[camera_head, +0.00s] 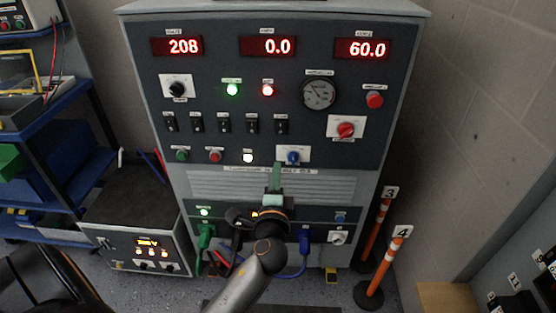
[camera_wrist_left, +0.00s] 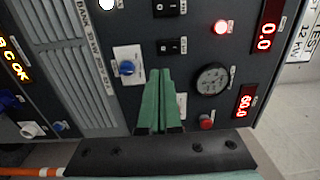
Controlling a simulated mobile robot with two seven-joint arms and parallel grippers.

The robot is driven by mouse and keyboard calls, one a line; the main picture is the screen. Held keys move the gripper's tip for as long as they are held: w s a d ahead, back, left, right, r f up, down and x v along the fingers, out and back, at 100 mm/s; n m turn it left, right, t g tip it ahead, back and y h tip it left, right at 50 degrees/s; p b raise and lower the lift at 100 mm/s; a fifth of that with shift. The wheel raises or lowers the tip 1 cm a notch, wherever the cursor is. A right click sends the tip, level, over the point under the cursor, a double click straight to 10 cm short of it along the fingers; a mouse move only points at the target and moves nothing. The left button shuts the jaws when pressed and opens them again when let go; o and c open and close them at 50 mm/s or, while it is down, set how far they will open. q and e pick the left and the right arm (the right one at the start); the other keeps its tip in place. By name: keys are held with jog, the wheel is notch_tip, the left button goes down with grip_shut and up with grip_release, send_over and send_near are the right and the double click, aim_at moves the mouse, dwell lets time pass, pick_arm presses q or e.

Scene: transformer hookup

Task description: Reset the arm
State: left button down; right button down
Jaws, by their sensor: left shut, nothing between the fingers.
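My left gripper (camera_head: 277,166) is in front of the lower middle of a grey test cabinet (camera_head: 263,75). Its green fingers are together and empty; they also show shut in the left wrist view (camera_wrist_left: 160,75). A blue rotary knob (camera_head: 293,157) on a white plate is just right of the fingertips in the head view. The same blue knob (camera_wrist_left: 127,68) is just left of the fingers in the left wrist view, apart from them in the picture. The forearm and wrist hide part of the lower panel. My right gripper is not in view.
A green plug (camera_head: 205,235) and a blue plug (camera_head: 304,238) sit in the lower panel with cables hanging. A small power supply (camera_head: 150,250) stands at left beside a blue shelf. Orange posts marked 3 (camera_head: 378,228) and 4 (camera_head: 383,265) stand at right.

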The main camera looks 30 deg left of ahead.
pick_arm(q)
jog(key=shift+v, duration=0.8)
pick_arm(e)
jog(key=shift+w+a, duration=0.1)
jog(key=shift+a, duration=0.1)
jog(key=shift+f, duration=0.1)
